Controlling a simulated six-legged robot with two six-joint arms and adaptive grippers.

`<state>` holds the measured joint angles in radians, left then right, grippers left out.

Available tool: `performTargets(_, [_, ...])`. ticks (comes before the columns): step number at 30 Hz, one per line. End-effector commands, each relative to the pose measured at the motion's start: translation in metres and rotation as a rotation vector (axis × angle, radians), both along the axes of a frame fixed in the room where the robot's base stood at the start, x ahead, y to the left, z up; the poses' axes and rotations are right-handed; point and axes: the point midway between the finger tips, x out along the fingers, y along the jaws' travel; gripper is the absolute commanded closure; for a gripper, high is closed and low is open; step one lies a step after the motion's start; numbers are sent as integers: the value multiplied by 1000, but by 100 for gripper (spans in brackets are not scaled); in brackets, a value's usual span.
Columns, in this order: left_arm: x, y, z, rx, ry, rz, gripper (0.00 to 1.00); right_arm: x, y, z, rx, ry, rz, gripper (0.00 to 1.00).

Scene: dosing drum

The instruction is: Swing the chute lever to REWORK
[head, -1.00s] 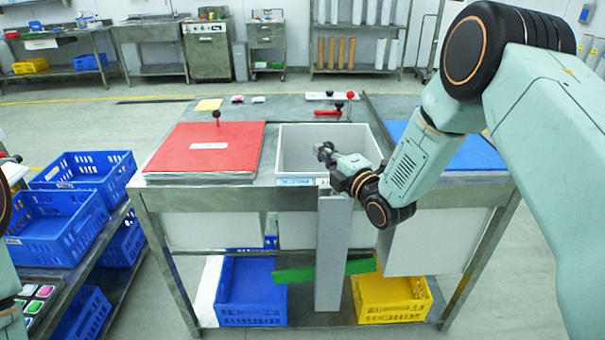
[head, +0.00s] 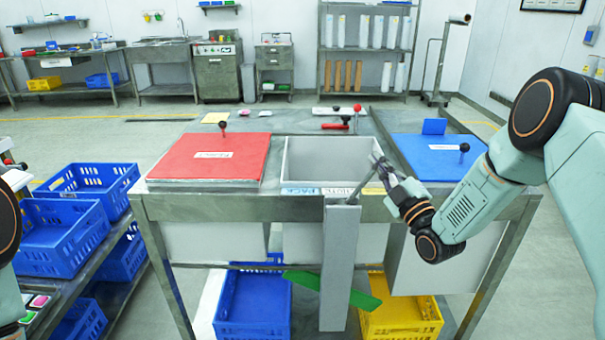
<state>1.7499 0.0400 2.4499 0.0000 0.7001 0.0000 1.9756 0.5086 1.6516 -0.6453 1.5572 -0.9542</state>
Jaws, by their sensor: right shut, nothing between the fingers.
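The chute lever (head: 362,182) is a thin grey bar at the top of the grey upright chute (head: 338,265), at the front of the table. It leans to the right, over the REWORK side of the label strip. The blue PACK label (head: 300,191) is to its left; the white label (head: 342,190) is partly hidden by the lever. The green flap (head: 335,290) slopes down to the right, toward the yellow crate (head: 400,318). My right gripper (head: 381,168) is shut and empty, close by the lever's upper end; I cannot tell if they touch. My left gripper is out of view.
An open grey bin (head: 325,160) sits behind the lever, between a red lid (head: 215,157) and a blue lid (head: 436,157), both with black-knobbed handles. A blue crate (head: 252,303) stands below left. More blue crates (head: 65,235) fill the left rack. A red-handled lever (head: 336,126) is at the back.

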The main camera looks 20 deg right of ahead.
Motion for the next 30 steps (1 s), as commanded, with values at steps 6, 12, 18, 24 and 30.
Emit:
performTargets(6, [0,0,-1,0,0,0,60,-3,-7,-4,-1,2,-2,100])
performTargets(12, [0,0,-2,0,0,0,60,-4,-8,-5,0,4,-4,100])
performTargets(18, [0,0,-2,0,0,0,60,-4,-8,-6,0,6,-5,100])
performTargets(24, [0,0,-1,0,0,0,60,-2,-8,-4,-1,7,-7,100])
performTargets(30, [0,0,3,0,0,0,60,4,-3,7,-3,3,-2,100])
